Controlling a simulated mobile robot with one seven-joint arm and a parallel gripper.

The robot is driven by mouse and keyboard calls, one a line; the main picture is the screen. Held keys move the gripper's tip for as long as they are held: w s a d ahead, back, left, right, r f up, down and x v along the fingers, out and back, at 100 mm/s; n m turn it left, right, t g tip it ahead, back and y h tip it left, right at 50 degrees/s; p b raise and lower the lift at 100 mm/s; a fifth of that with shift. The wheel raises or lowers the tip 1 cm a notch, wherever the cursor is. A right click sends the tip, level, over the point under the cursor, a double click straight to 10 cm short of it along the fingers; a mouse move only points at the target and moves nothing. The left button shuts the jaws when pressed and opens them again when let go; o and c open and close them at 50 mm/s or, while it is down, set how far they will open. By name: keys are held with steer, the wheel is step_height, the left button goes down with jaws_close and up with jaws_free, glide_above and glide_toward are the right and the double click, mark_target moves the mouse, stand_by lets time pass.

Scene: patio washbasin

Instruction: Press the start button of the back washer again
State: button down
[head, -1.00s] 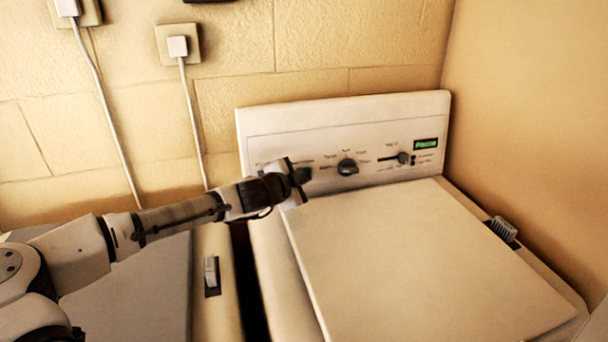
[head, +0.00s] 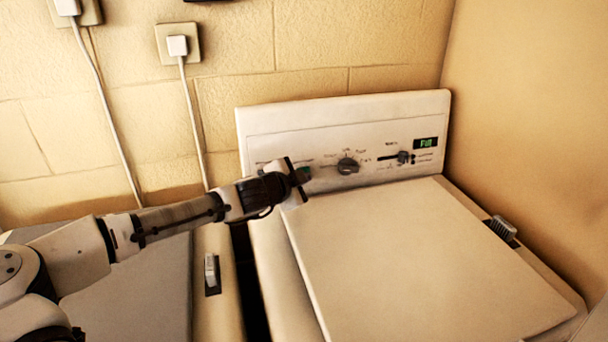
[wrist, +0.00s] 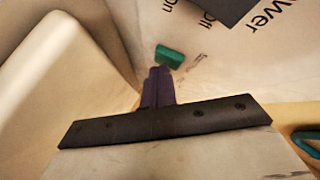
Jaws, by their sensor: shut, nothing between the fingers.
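The back washer (head: 262,222) is white, with a raised control panel (head: 345,120) at its rear and a closed lid (head: 400,250). A green button (wrist: 169,56) shows in the wrist view beside the printed words On, Off and Power. In the head view a small green bit of it shows at the panel's left side, mostly hidden by my gripper (head: 303,174). My gripper is shut and empty. In the wrist view its fingertips (wrist: 160,72) are right at the button's lower edge; whether they touch I cannot tell. The panel display (head: 426,143) reads Fill in green letters.
A dark knob (head: 347,166) and a slider (head: 402,157) are to the right of my gripper on the panel. A brush (head: 502,229) lies at the lid's right side. A second machine (head: 215,320) stands at left. Walls close off the back and right.

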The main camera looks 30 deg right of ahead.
steer(key=shift+s+a+r, duration=0.1)
steer(key=shift+s+a, duration=0.05)
steer(key=shift+s, duration=0.45)
steer(key=shift+s, duration=0.1)
